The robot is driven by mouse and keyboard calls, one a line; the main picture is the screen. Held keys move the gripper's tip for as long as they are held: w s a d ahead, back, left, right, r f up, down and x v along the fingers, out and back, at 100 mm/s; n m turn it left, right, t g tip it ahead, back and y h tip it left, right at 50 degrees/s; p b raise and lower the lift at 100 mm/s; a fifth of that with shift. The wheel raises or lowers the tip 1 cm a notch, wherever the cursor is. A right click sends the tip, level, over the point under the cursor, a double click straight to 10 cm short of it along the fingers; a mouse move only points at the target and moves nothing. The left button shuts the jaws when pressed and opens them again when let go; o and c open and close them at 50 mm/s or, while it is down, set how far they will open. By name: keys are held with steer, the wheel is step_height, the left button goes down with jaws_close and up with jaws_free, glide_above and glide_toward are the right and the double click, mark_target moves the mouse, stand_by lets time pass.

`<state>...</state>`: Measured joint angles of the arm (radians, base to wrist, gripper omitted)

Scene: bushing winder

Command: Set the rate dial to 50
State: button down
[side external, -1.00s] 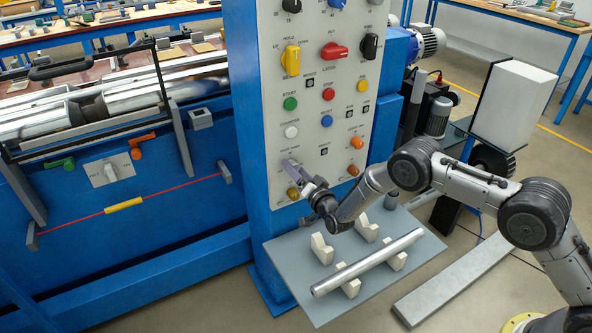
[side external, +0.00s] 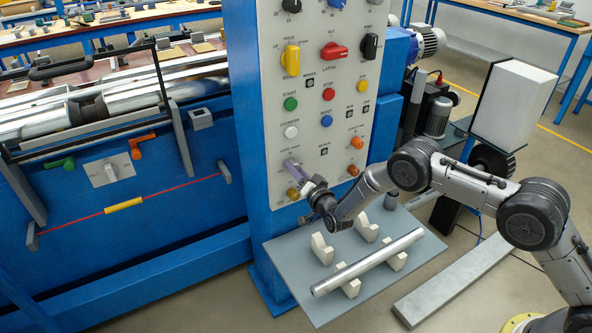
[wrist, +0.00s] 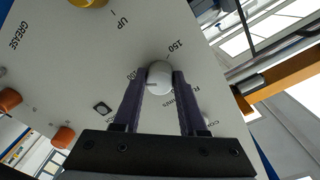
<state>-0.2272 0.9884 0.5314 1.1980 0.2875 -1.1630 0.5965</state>
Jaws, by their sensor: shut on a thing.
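In the wrist view, a round pale dial (wrist: 159,76) on the grey panel sits between my two finger tips. It has a dark line on its face pointing to the picture's left. The number 150 is printed above right of it and another number, partly covered, to its left. My gripper (wrist: 158,82) is shut on this dial, one purple finger on each side. In the side view, my gripper (side external: 289,166) reaches the panel's lower left, below the white button (side external: 291,131). It hides the dial there.
Coloured knobs and buttons surround it on the panel (side external: 273,100), including an amber button (side external: 293,193) just below my gripper. A grey shelf (side external: 300,285) with pale V-blocks and a metal bar (side external: 367,262) lies under my wrist.

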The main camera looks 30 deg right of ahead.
steer(key=shift+n, duration=0.3)
steer(key=n+y, duration=0.1)
steer(key=n, duration=2.2)
steer(key=shift+d+f+n, duration=0.1)
steer(key=shift+n, duration=0.3)
steer(key=shift+c, duration=2.3)
jaws_free()
